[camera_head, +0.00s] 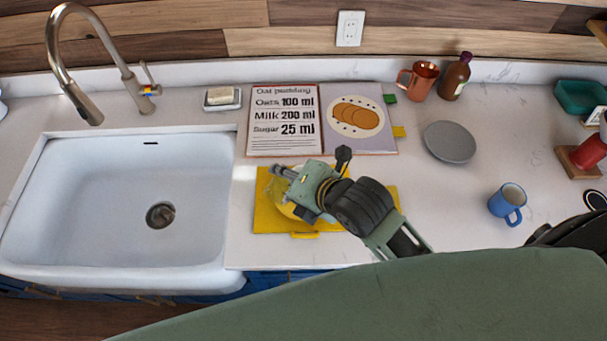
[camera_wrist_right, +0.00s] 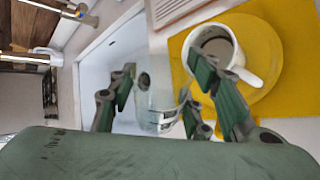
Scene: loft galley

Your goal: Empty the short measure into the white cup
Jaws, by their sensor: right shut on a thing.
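The white cup (camera_wrist_right: 241,72) stands on a round yellow saucer (camera_wrist_right: 266,85) on a yellow mat (camera_wrist_right: 293,20) in the right wrist view. Its inside looks greyish; I cannot tell what it holds. In the head view my right gripper (camera_head: 290,187) is over the saucer and mat and hides the cup. In the wrist view my right gripper (camera_wrist_right: 155,97) is shut on a clear measure (camera_wrist_right: 158,85), beside the cup and towards the sink. The measure's contents and exact tilt are unclear. My left gripper is not in view.
The white sink (camera_head: 90,200) with its tap (camera_head: 60,55) is at left. A grey plate (camera_head: 450,142), blue mug (camera_head: 506,203), copper mug (camera_head: 420,80) and brown bottle (camera_head: 455,77) are at right. Counter is free between them.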

